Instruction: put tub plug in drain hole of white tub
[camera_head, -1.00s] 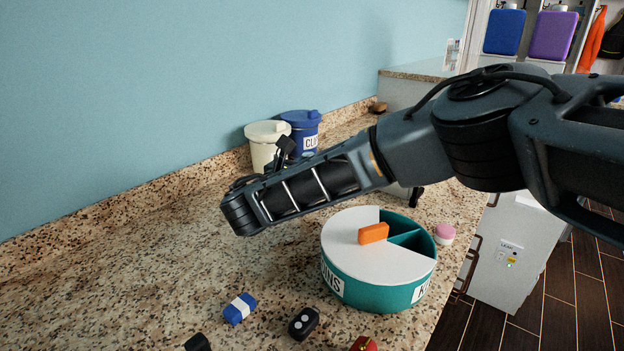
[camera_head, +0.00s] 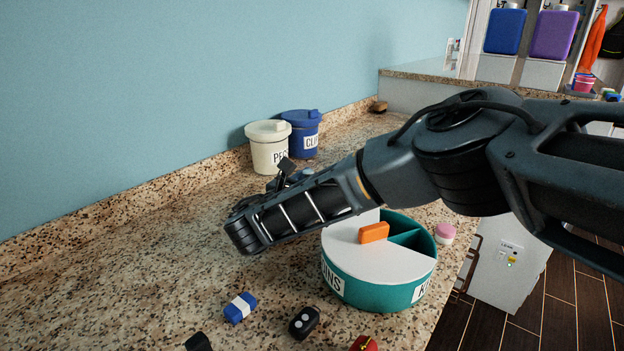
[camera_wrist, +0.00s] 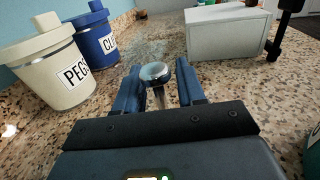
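A shiny chrome piece (camera_wrist: 154,73) with a rounded head and narrow stem shows between my fingers in the wrist view; it looks like the tub plug, but I cannot be sure. My gripper (camera_wrist: 157,82) has its fingers apart on either side of it, with a gap beside the stem. In the head view my gripper (camera_head: 292,174) is mostly hidden behind my arm, just in front of the pegs tub. No white tub with a drain hole can be made out; a white box-like body (camera_wrist: 228,32) stands farther along the counter.
The cream pegs tub (camera_head: 269,147) and blue clips tub (camera_head: 303,134) stand by the wall. A teal round bin (camera_head: 375,288) with an orange block (camera_head: 374,232) on it sits near the arm. A blue-white block (camera_head: 240,307) and black fob (camera_head: 304,321) lie in front.

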